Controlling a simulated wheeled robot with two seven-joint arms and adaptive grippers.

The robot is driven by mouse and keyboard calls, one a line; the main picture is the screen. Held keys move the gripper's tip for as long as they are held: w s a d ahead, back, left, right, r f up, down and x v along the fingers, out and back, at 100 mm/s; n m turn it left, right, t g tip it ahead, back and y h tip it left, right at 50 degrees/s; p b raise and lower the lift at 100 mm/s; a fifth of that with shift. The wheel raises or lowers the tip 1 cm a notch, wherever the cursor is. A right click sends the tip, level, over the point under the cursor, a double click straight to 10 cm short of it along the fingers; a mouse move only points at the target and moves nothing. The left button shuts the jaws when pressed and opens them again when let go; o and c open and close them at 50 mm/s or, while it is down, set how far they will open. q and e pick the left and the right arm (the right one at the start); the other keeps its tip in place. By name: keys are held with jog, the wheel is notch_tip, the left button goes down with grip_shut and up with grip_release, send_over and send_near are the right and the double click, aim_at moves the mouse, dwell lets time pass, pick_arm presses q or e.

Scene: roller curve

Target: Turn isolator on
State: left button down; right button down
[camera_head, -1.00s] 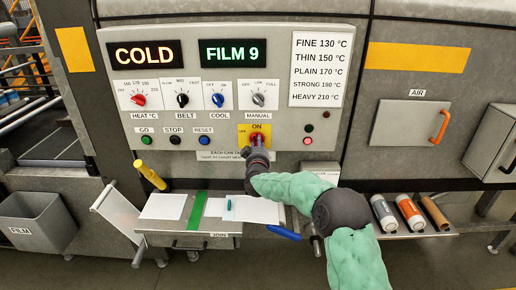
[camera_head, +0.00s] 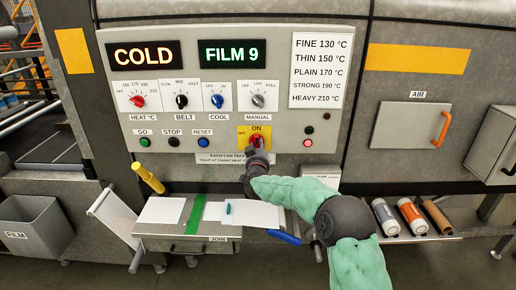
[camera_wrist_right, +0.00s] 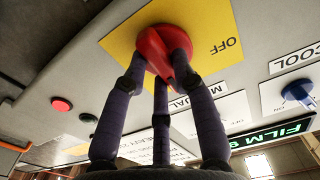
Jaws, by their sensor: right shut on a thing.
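The isolator is a red rotary handle (camera_wrist_right: 163,48) on a yellow plate (camera_head: 243,130) marked ON and OFF, at the lower middle of the control panel. My right gripper (camera_head: 256,150) reaches up to it from below right and covers much of the handle in the head view. In the right wrist view my right gripper's dark fingers (camera_wrist_right: 160,75) are shut on the red handle. The word OFF shows beside the handle there. The handle's exact angle is partly hidden by the fingers. My left gripper is not in view.
The grey panel (camera_head: 275,80) carries several knobs, buttons and lamps around the isolator, with displays reading COLD and FILM 9.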

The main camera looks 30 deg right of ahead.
jog(key=shift+f, duration=0.1)
jog(key=c, duration=1)
grip_release()
jog(key=shift+s, duration=0.1)
jog(key=v, duration=1.2)
